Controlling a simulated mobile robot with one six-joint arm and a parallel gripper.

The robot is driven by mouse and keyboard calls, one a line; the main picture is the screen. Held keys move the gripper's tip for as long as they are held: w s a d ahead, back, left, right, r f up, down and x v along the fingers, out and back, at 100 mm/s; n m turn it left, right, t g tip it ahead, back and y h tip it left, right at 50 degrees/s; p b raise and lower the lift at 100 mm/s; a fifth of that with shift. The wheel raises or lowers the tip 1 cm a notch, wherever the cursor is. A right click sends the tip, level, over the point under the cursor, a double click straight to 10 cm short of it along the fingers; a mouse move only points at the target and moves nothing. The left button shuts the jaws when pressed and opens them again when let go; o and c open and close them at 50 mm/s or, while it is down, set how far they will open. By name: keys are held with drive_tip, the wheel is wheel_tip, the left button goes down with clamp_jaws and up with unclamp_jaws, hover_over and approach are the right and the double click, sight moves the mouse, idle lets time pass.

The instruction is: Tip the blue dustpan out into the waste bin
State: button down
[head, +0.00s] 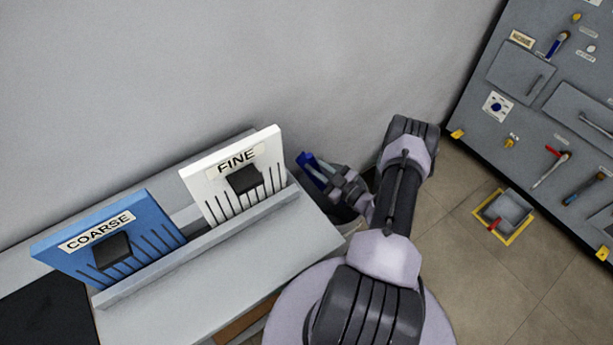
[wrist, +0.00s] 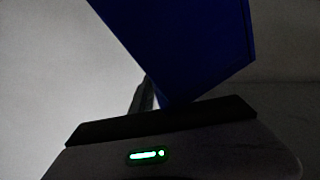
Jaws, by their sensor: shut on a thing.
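The blue dustpan (head: 308,170) is tilted up beside the right end of the bench, near the wall. My gripper (head: 325,180) is shut on it, and the wrist and fingers hide part of it. In the wrist view, a dark blue flat part of the dustpan (wrist: 190,40) fills the top middle; its contents cannot be made out. A dark round container, seemingly the waste bin (head: 345,213), shows below my gripper, mostly hidden by my arm and the bench. I cannot tell whether the dustpan is right over its opening.
A grey bench (head: 230,275) holds a white FINE panel (head: 237,180) and a blue COARSE panel (head: 108,238). A grey tool board (head: 545,110) stands at right.

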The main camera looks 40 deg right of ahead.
drive_tip(key=s+d+r+m+t, duration=0.1)
drive_tip(key=d+r+m, duration=0.2)
drive_tip(key=d+m, duration=0.3)
drive_tip(key=d, duration=0.3)
drive_tip(key=shift+r+h, duration=0.2)
drive_tip(key=shift+h, duration=0.1)
drive_tip(key=shift+a, duration=0.1)
idle(1.3)
